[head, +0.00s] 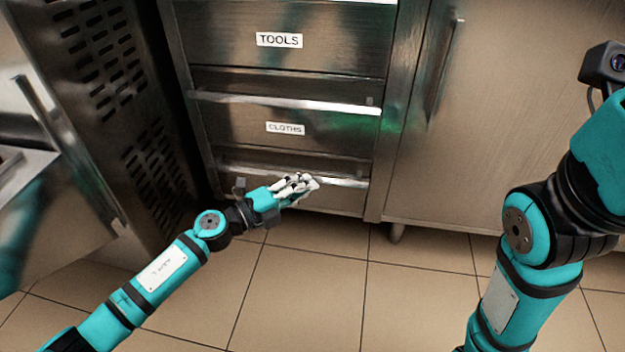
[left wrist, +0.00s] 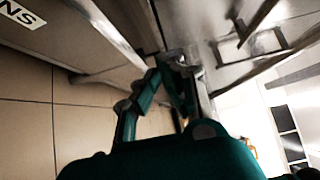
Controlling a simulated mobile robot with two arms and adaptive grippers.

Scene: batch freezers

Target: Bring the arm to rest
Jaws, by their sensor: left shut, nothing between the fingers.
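My left arm reaches in from the lower left in the head view. Its left gripper (head: 297,185) has pale fingers and is shut and empty. In the head view it overlaps the lowest drawer's bar handle (head: 345,181); I cannot tell whether it touches it. The left wrist view also shows the left gripper (left wrist: 172,62), with its teal fingers close together at the tips. My right arm stands at the right of the head view with its forearm raised. Its gripper is outside the picture.
A steel drawer unit has drawers labelled TOOLS (head: 279,40) and CLOTHS (head: 285,128). A steel cupboard door (head: 500,120) is to its right. A vented steel panel (head: 110,90) is on the left. The tiled floor (head: 300,290) between my arms is clear.

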